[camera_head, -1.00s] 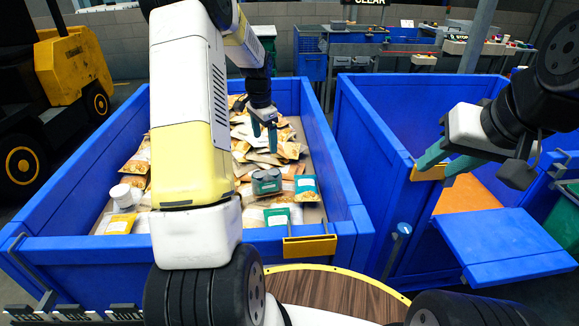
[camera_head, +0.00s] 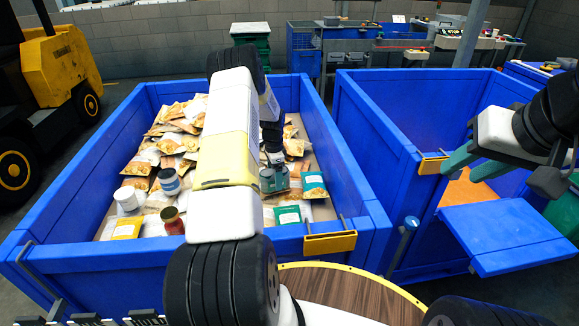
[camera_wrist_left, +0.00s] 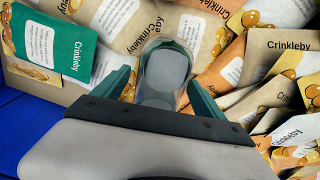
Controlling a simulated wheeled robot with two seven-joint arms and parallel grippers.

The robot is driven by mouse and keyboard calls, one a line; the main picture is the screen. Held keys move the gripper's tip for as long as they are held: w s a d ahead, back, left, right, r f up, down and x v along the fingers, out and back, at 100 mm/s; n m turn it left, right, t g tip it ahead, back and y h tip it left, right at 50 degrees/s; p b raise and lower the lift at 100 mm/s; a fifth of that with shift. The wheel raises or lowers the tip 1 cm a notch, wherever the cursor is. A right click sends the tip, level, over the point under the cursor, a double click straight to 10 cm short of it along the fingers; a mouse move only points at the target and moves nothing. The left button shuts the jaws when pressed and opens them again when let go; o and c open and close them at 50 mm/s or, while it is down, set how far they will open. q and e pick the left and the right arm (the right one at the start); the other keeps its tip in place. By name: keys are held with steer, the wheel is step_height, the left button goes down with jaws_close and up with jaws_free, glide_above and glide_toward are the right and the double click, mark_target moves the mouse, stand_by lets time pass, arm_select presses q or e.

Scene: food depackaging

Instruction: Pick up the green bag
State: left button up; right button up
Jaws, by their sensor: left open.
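Two green bags lie in the left blue crate in the head view: one (camera_head: 314,184) to the right of my left gripper, one (camera_head: 288,214) closer to the near wall. A green Crinkleby bag (camera_wrist_left: 60,45) shows at upper left in the left wrist view, outside the fingers. My left gripper (camera_head: 273,172) is open, pointing down over the pile; its fingers (camera_wrist_left: 160,82) stand either side of a clear grey-lidded jar (camera_wrist_left: 166,66). I cannot tell whether they touch it. My right gripper (camera_head: 462,172) is open and empty above the right crate's front.
The left crate (camera_head: 350,222) holds many brown bags and several jars, including a white jar (camera_head: 129,198) and a red one (camera_head: 172,220). My left arm hides part of the pile. A right blue crate (camera_head: 375,130) and a blue flap (camera_head: 510,236) stand beside it.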

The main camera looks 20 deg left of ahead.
arm_select(q)
step_height(320, 180, down, 3)
steer(key=shift+a+r, duration=0.1)
steer(key=shift+r, duration=0.1)
jaws_close()
steer(key=shift+r, duration=0.1)
